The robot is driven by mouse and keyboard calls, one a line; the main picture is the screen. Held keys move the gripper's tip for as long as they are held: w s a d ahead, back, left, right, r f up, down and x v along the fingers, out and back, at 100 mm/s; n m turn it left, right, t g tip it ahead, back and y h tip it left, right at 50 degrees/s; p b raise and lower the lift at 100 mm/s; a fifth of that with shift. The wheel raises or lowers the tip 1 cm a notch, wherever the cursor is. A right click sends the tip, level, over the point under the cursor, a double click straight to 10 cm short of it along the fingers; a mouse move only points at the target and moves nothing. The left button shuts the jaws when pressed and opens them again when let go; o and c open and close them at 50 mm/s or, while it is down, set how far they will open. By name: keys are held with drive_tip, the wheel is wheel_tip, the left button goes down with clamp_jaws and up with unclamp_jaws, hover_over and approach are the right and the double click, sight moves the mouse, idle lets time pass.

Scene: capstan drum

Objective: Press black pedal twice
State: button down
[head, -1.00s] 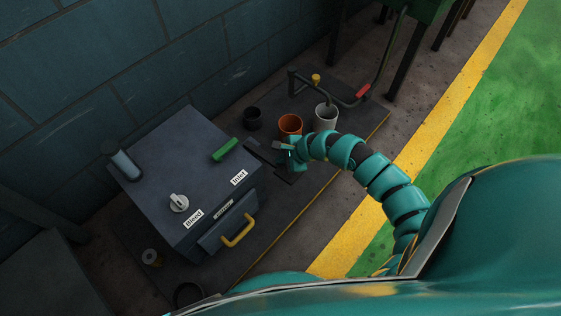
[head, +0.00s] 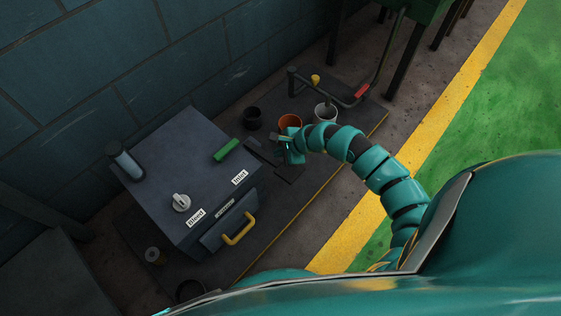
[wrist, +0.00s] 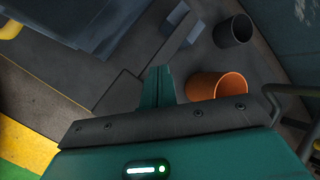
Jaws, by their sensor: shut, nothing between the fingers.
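The black pedal (head: 261,149) seems to be the dark, low piece on the floor plate between the grey cabinet and my gripper; my gripper partly hides its surroundings. In the wrist view a dark grey angled block (wrist: 180,27), likely the same pedal, lies ahead of the fingers, apart from them in the picture. My gripper (head: 279,139) is shut and empty, in front of the orange cup in the head view. In the wrist view its green fingers (wrist: 160,84) are together. I cannot tell how high they are above the plate.
The grey cabinet (head: 190,165) has a green handle (head: 226,149), a white knob (head: 181,202) and a yellow handle (head: 239,229). A black cup (head: 252,118), an orange cup (head: 290,121) and a white cup (head: 326,112) stand nearby. A red-gripped crank (head: 362,90) is at right.

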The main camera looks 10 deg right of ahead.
sight(278, 163)
drive_tip(key=r, duration=0.1)
drive_tip(key=r+p, duration=0.1)
drive_tip(key=r, duration=0.1)
drive_tip(key=shift+w+a+r+p, duration=0.2)
drive_tip(key=shift+w+r+p, duration=0.05)
drive_tip(key=shift+w+p, duration=0.1)
idle(0.3)
